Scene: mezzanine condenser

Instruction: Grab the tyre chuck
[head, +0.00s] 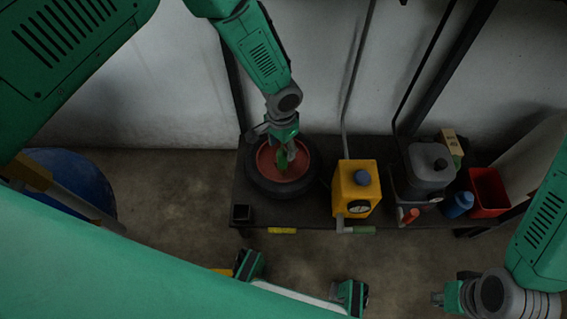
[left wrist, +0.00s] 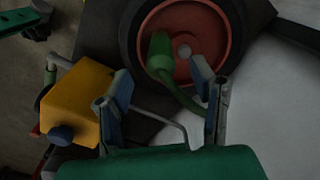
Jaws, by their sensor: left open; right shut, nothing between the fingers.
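A green piece with a rounded end and a curved green tail (left wrist: 160,55), seemingly the tyre chuck, lies over the red hub of a black tyre (left wrist: 135,42) in the left wrist view. In the head view the green piece (head: 282,161) shows at the middle of the tyre (head: 268,188), partly hidden by my left gripper (head: 292,154). My left gripper is open above the hub. Its fingers (left wrist: 162,92) are spread wide, with nothing held between them. My right gripper (head: 442,299) is shut and empty at the lower right, away from the bench.
A yellow box with a blue cap (head: 356,192) stands right of the tyre. Further right are a grey unit (head: 428,167), a blue canister (head: 458,205) and a red bin (head: 489,192). A wall closes the back.

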